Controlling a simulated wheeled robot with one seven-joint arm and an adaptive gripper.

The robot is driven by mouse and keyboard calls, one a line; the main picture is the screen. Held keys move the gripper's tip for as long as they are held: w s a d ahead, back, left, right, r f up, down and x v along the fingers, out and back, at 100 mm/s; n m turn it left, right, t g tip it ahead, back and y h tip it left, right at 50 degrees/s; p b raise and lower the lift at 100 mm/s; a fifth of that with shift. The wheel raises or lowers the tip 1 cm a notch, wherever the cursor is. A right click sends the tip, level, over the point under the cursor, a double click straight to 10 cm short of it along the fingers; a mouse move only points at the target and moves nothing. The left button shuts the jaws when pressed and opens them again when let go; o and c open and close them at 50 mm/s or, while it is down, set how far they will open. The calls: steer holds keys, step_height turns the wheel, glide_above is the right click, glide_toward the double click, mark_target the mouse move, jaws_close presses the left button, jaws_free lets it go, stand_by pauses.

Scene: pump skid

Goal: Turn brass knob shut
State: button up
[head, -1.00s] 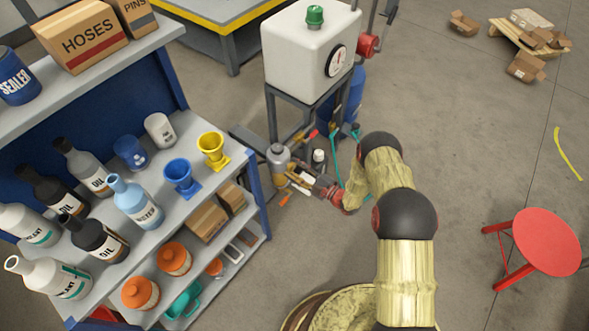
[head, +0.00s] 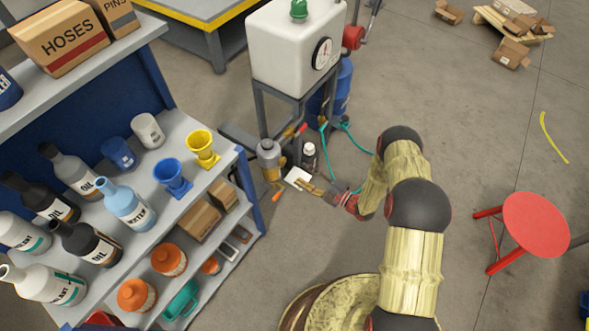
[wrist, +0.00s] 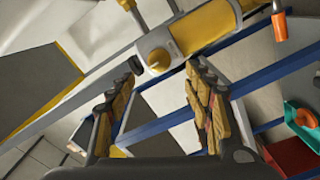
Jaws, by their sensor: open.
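A round brass-yellow knob (wrist: 158,59) sits on a grey block joined to a yellow cylinder (wrist: 205,27) in the wrist view. It appears just ahead of and between my fingertips; I cannot tell whether they touch it. My gripper (wrist: 163,74) is open, with a padded finger on each side and nothing held. In the head view my gripper (head: 304,184) is low beside the pump skid, right of a grey-and-yellow cylindrical part (head: 269,158). The knob is too small to make out in the head view.
A white tank (head: 290,50) with a gauge stands on a grey frame above. An orange-tipped part (wrist: 280,25) is at the wrist view's upper right. A shelf (head: 222,170) with bottles and funnels stands left. A red stool (head: 540,225) is right, with open floor between.

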steer(key=shift+v, duration=1.15)
